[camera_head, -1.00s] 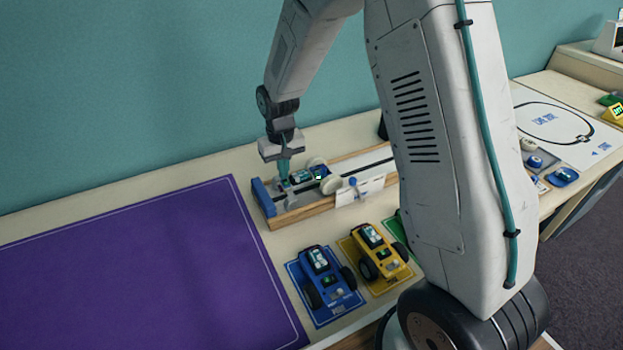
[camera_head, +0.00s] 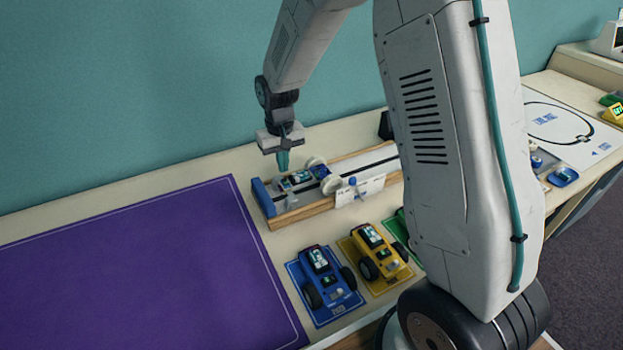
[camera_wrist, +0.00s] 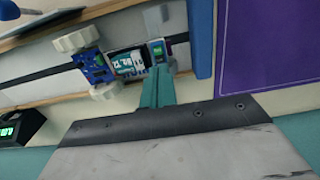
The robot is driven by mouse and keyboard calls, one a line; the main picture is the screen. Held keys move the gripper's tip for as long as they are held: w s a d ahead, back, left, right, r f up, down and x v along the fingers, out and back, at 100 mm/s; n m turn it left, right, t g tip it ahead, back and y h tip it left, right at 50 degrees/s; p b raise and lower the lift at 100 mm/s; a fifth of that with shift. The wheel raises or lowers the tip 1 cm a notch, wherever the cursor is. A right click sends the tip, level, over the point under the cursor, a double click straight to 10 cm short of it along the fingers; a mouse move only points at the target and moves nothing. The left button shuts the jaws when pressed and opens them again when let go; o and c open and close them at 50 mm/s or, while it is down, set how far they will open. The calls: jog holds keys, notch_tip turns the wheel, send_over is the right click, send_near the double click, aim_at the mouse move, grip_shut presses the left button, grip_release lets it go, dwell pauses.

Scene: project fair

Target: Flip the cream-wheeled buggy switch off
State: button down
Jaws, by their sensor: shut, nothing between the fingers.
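The cream-wheeled buggy (camera_head: 319,172) sits on the wooden track near its blue end block (camera_head: 262,196). My gripper (camera_head: 283,162) is shut and empty, pointing down above the block end of the track, apart from the buggy in the head view. In the wrist view my gripper (camera_wrist: 158,80) overlaps the edge of the buggy's panel end.
A white card (camera_head: 360,190) stands at the track's front edge. A blue buggy (camera_head: 325,280) and a yellow buggy (camera_head: 378,254) stand on mats in front. A purple mat (camera_head: 130,270) covers the left of the table. A teal wall rises behind.

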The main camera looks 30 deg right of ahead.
jog(key=shift+r, duration=2)
jog(key=s+d+r, duration=0.1)
jog(key=s+r, duration=0.4)
jog(key=s, duration=0.6)
jog(key=s+d+r+t, duration=0.1)
jog(key=s+r, duration=0.5)
jog(key=s, duration=0.5)
jog(key=s+d+r, duration=0.1)
jog(key=s+r, duration=0.5)
jog(key=s, duration=0.6)
jog(key=shift+r, duration=0.25)
